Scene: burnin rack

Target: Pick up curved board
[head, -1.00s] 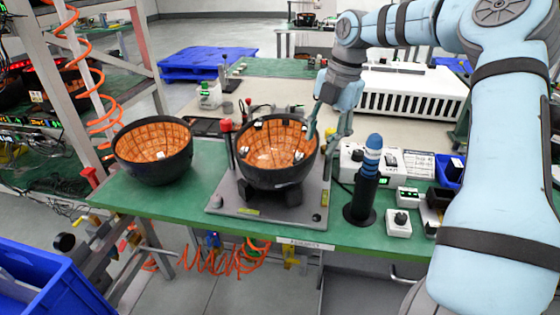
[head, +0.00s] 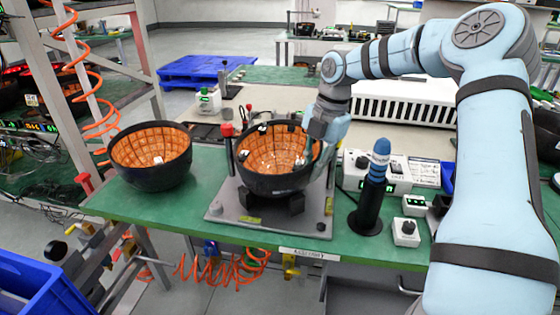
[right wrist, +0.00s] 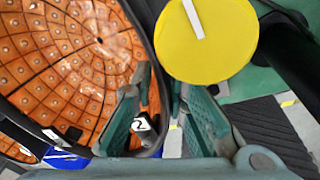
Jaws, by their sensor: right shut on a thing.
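The curved board (head: 268,185), a black bowl-shaped shell lined with orange tiles, sits in a fixture on a grey base plate (head: 232,208). Its tiled inside (right wrist: 75,60) fills the left of the right wrist view. My right gripper (head: 322,158) is at the board's right rim, pointing down, and is shut on that rim. In the right wrist view the fingers of the gripper (right wrist: 160,108) straddle the black rim, beside a small white tag marked 2 (right wrist: 143,124). The fingertips are partly hidden in the head view. My left gripper is not in view.
A second, similar bowl (head: 150,178) stands on the green table (head: 205,170) to the left. A black post with blue rings (head: 371,190), a white control box (head: 398,177) and small button boxes (head: 405,232) stand close on the right. A red knob (head: 226,130) rises at the fixture's left.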

